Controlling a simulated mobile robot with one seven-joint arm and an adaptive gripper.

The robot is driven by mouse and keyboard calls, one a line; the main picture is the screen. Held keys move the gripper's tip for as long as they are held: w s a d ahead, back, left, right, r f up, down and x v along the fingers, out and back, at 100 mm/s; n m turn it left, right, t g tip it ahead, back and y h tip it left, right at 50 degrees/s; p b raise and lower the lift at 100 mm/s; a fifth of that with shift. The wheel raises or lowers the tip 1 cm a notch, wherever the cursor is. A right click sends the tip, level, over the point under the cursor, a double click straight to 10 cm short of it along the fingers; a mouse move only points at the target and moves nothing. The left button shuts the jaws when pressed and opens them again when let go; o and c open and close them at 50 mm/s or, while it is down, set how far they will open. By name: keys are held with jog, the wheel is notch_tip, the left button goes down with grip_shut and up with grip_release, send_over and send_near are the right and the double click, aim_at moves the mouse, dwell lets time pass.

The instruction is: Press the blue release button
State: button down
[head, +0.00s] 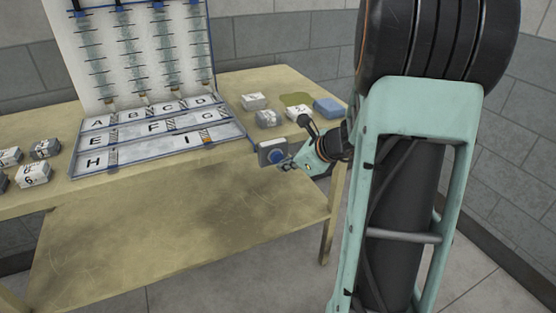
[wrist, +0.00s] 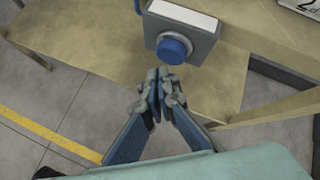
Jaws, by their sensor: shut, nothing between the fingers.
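The blue release button (wrist: 173,48) is a round blue knob on the face of a small grey box (wrist: 208,42) with a white top. The box is at the table's front edge; in the head view the button (head: 277,157) also shows, partly beside my fingers. My gripper (wrist: 158,76) is shut and empty. In the wrist view its fingertips are just below and slightly left of the button. In the head view my gripper (head: 288,164) is at the right of the button, close to it. I cannot tell whether the tips touch it.
A blue-rimmed tray (head: 222,157) with lettered slots and an upright board (head: 140,50) stand on the wooden table (head: 100,192). Numbered grey blocks (head: 254,101) lie at both sides. A blue block (head: 328,107) lies at the right. A lower shelf (head: 180,240) is bare.

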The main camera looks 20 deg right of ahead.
jog(key=shift+s+d+b, duration=0.1)
jog(key=shift+s+b, duration=0.35)
jog(key=shift+s, duration=2.1)
